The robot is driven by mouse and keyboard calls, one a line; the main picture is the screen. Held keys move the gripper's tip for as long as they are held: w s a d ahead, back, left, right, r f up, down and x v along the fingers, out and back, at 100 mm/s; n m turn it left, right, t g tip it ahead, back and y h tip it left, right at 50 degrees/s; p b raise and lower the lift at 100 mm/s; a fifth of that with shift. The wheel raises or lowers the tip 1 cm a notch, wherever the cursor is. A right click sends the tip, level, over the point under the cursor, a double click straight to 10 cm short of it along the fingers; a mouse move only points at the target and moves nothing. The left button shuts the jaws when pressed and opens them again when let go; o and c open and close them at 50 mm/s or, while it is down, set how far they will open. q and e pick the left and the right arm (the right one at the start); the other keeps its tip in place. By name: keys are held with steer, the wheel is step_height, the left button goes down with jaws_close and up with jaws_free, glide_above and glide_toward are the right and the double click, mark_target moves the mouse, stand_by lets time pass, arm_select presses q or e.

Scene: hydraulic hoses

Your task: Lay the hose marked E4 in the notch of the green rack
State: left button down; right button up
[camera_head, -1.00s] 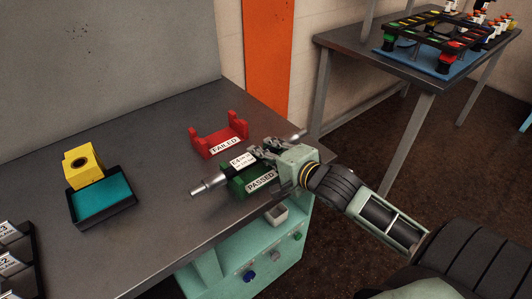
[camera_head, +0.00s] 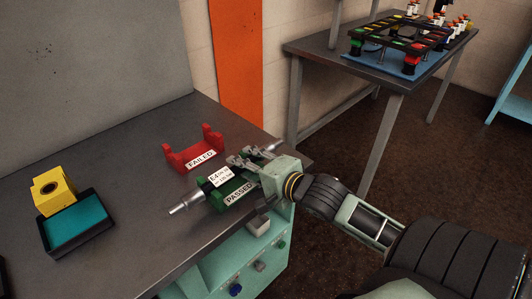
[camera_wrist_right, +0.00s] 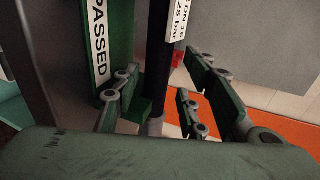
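The hose marked E4 (camera_head: 182,207) has metal ends and a white tag (camera_head: 221,177). It lies along the green rack (camera_head: 212,198) labelled PASSED, with its ends sticking out past both sides. It appears to rest in the rack's notches, but the tag and my gripper hide part of the contact. My right gripper (camera_head: 250,157) is at the hose's far half. In the right wrist view its fingers stand apart on both sides of the dark hose (camera_wrist_right: 158,75), with gaps visible. The green rack (camera_wrist_right: 118,35) is left of the hose there. My left gripper is not in view.
A red rack (camera_head: 193,155) labelled FAILED stands empty behind the green one. A yellow block (camera_head: 55,192) and a teal-bottomed black tray (camera_head: 42,238) are at left. Bare tabletop lies between. A second table (camera_head: 310,47) with a colourful fixture stands at the back right.

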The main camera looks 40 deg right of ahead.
steer(key=p+v, duration=0.1)
steer(key=v, duration=0.9)
steer(key=shift+p, duration=0.3)
steer(key=shift+w, duration=0.1)
